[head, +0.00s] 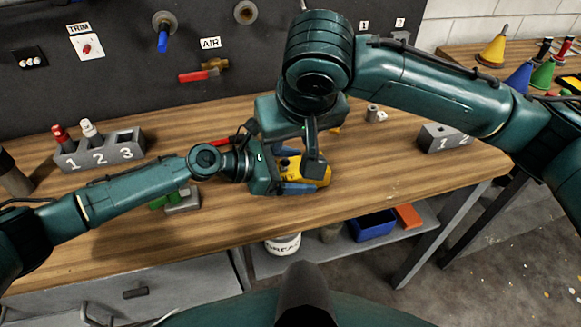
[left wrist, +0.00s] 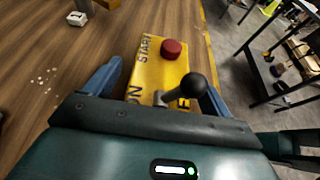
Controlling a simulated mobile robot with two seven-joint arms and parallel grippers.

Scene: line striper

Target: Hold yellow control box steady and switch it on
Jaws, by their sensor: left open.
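The yellow control box (head: 322,174) lies on the wooden bench, partly hidden by my arms. In the left wrist view the box (left wrist: 148,78) shows a START label, a red button (left wrist: 172,49) and a lever with a black knob (left wrist: 194,85). The lever leans right, toward the partly hidden OFF lettering and away from ON. My left gripper (head: 300,170) is open, its blue fingers on either side of the box; I cannot tell whether they touch it. My right gripper (head: 313,158) is above the box; its fingers overlap and their opening is unclear.
A grey numbered block (head: 100,153) with red and white pegs stands at the left. A grey-and-green part (head: 182,200) lies below my left forearm. Another numbered block (head: 442,137) stands at the right. A blue bin (head: 373,227) sits on the lower shelf. The bench front is mostly clear.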

